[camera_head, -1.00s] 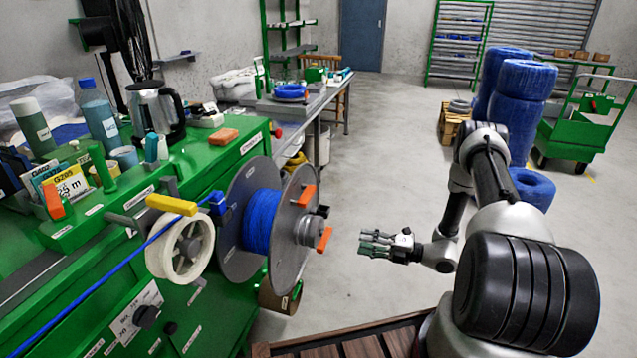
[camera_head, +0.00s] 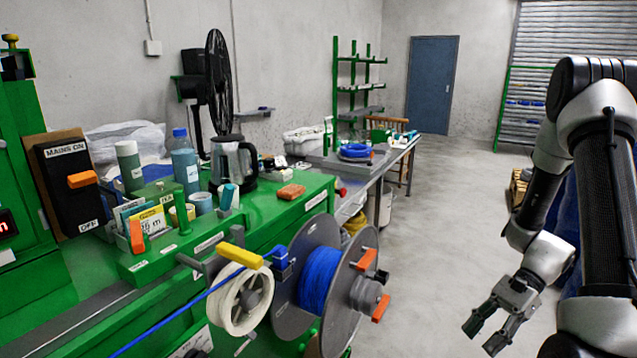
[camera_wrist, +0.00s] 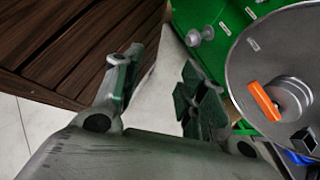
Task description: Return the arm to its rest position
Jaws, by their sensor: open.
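My gripper (camera_head: 487,332) is at the lower right in the head view, pointing down and to the left, with its fingers apart and nothing between them. It also shows in the wrist view (camera_wrist: 155,85), open over bare floor. My arm is bent and raised at the right side of the head view. The reel of blue cable (camera_head: 318,281) is mounted on the front of the green machine (camera_head: 285,215), to the left of my gripper and apart from it. Its flange and an orange handle also show in the wrist view (camera_wrist: 263,101).
A white spool (camera_head: 243,300) hangs beside the reel, with a blue cable running past it to the lower left. A brown slatted wooden surface (camera_wrist: 75,45) lies near my gripper in the wrist view. A grey bench (camera_head: 375,160) stands farther back.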

